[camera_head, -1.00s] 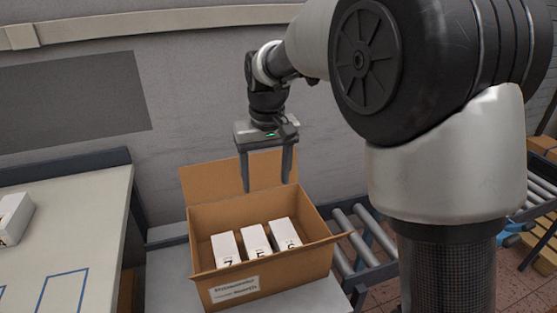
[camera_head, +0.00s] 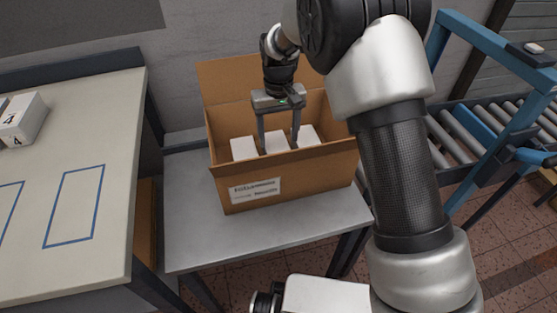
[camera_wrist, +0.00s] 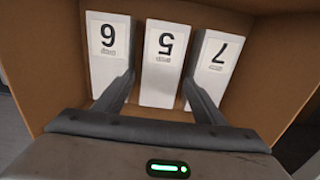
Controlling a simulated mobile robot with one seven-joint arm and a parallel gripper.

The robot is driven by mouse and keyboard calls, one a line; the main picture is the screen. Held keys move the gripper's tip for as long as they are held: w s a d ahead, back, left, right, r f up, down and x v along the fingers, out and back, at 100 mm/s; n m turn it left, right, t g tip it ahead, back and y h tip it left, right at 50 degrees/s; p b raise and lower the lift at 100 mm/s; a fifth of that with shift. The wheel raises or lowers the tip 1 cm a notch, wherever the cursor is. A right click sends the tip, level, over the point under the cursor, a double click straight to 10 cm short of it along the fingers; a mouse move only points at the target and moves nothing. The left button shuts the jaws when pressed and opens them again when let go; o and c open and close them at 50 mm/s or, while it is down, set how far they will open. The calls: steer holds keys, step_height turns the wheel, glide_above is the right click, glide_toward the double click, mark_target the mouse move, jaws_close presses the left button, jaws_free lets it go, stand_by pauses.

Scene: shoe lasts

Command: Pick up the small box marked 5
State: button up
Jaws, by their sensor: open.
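The small white box marked 5 (camera_wrist: 161,68) stands in the middle of a row of three in the wrist view. Its number reads upside down there. The box marked 6 (camera_wrist: 107,32) is on its left and the box marked 7 (camera_wrist: 220,58) on its right. My gripper (camera_wrist: 157,85) is open, one finger on each side of the box marked 5, reaching toward the gaps. In the head view my gripper (camera_head: 279,150) is down at the open cardboard carton (camera_head: 310,172), over the middle box. I cannot tell whether the fingers touch any box.
The carton stands on a grey table (camera_head: 200,235) with its back flap up. A pale table (camera_head: 95,120) at left has blue outlined rectangles and white boxes (camera_head: 22,118), one marked 4. A roller conveyor (camera_head: 455,135) with a blue frame is at right.

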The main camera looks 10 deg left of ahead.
mark_target(278, 150)
steer(key=f, duration=0.2)
steer(key=f+b, duration=0.1)
steer(key=f, duration=0.1)
steer(key=f+b, duration=0.1)
steer(key=shift+s+f, duration=0.3)
steer(key=shift+f, duration=0.1)
steer(key=shift+r, duration=0.1)
steer(key=c, duration=0.9)
